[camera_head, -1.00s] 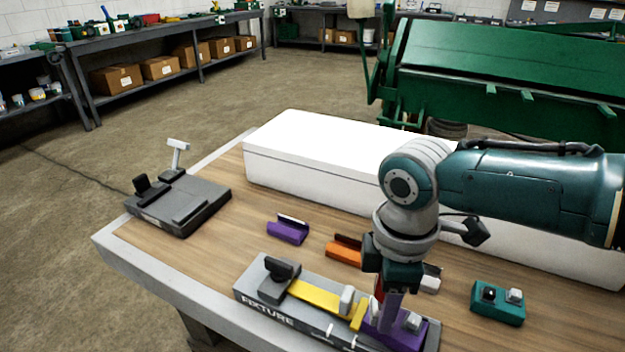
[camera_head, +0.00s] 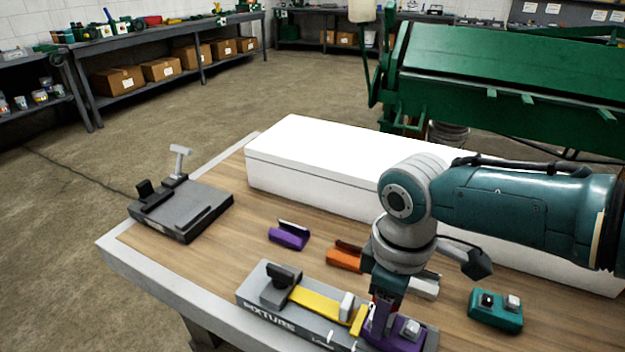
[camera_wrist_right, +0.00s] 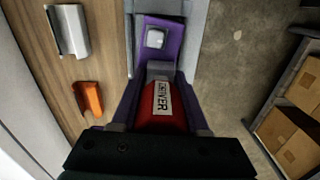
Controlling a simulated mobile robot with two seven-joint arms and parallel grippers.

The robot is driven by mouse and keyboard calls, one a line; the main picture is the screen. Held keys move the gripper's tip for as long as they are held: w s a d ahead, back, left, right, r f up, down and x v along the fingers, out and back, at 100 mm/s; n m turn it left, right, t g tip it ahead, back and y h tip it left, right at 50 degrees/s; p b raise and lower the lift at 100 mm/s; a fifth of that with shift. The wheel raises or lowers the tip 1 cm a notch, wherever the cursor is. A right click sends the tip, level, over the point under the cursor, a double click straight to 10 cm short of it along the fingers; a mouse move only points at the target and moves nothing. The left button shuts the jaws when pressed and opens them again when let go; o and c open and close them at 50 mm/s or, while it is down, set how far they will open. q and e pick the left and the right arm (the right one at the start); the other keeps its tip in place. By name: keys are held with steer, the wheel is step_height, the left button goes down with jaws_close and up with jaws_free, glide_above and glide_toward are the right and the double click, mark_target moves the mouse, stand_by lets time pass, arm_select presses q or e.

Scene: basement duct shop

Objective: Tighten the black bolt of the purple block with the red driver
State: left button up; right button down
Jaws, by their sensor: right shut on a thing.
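The purple block (camera_head: 408,341) sits at the right end of the grey fixture (camera_head: 256,309). A pale grey bolt head (camera_head: 411,328) shows on it, and it also shows in the right wrist view (camera_wrist_right: 155,38). The black bolt is not visible; the driver and gripper cover that part of the block. My right gripper (camera_head: 382,318) is shut on the red driver (camera_wrist_right: 162,107), labelled DRIVER, between its two fingers. It holds the driver pointing down over the left part of the block. Whether the tip touches the bolt is hidden. My left gripper is out of view.
A yellow strap (camera_head: 318,303) lies along the fixture, left of the block. A purple piece (camera_head: 289,236), an orange piece (camera_head: 344,257) and a teal block (camera_head: 496,311) lie on the table. A long white box (camera_head: 300,165) stands behind; a dark grey device (camera_head: 182,208) stands left.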

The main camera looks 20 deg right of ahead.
steer(key=shift+m, duration=1.1)
steer(key=shift+p, duration=0.3)
steer(key=shift+m, duration=0.4)
steer(key=shift+n, duration=0.8)
steer(key=shift+r+p, duration=2.6)
steer(key=shift+f, duration=0.1)
